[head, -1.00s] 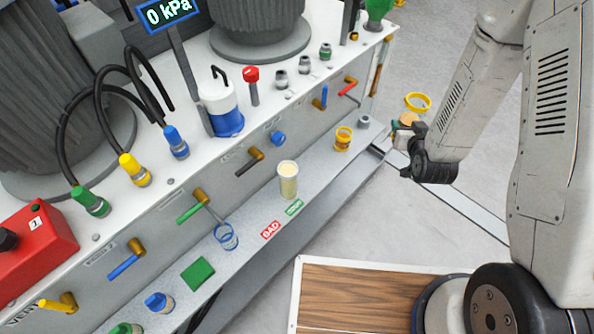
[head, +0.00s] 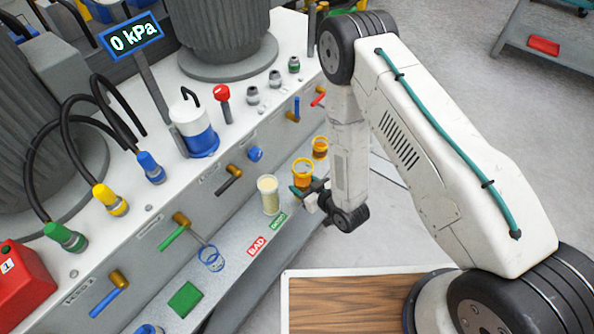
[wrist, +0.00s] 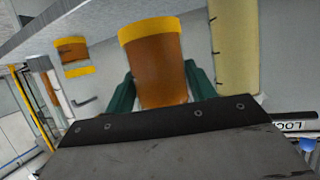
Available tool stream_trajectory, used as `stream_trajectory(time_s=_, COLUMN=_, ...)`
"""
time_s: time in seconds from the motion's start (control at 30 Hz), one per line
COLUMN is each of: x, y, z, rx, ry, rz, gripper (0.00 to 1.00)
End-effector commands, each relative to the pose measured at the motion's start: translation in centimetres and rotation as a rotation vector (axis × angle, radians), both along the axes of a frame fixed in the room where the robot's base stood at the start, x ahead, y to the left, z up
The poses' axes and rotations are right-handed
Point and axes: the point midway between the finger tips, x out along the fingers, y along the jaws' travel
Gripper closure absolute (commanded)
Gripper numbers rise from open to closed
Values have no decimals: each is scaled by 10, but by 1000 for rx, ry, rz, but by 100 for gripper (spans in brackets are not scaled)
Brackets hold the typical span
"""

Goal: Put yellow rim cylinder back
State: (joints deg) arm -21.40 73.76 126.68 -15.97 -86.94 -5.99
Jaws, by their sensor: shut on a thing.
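My gripper (head: 304,190) is shut on an amber cylinder with a yellow rim (head: 303,171), held upright over the lower shelf, just right of a tall cream cylinder (head: 269,196). In the wrist view the held cylinder (wrist: 155,70) stands between my teal fingers, with the rim at the top. I cannot tell if its base touches the shelf. A second yellow-rimmed amber cylinder (head: 320,148) stands farther along the shelf; it also shows in the wrist view (wrist: 72,50).
A clear blue-rimmed cylinder (head: 211,262), a green square (head: 185,298), a red BAD label (head: 257,246) and a green label (head: 279,223) are on the shelf. The floor (head: 440,75) at right is open.

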Motion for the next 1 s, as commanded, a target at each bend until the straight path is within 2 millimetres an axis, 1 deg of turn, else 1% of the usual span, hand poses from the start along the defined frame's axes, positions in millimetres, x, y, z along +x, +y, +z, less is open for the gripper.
stream_trajectory(time_s=0.03, x=15, y=3, z=0, rx=2, ry=-5, rz=-1, gripper=78)
stream_trajectory(time_s=0.2, x=57, y=11, z=-4, rx=1, ry=-4, rz=-1, gripper=78)
stream_trajectory(time_s=0.33, x=78, y=16, z=-7, rx=2, ry=-1, rz=-1, gripper=78)
stream_trajectory(time_s=0.6, x=98, y=20, z=-9, rx=0, ry=-1, rz=-2, gripper=78)
stream_trajectory(time_s=0.7, x=94, y=19, z=-29, rx=-1, ry=3, rz=-2, gripper=78)
stream_trajectory(time_s=0.8, x=95, y=19, z=-42, rx=-1, ry=3, rz=-2, gripper=78)
stream_trajectory(time_s=1.0, x=95, y=19, z=-44, rx=0, ry=0, rz=-1, gripper=78)
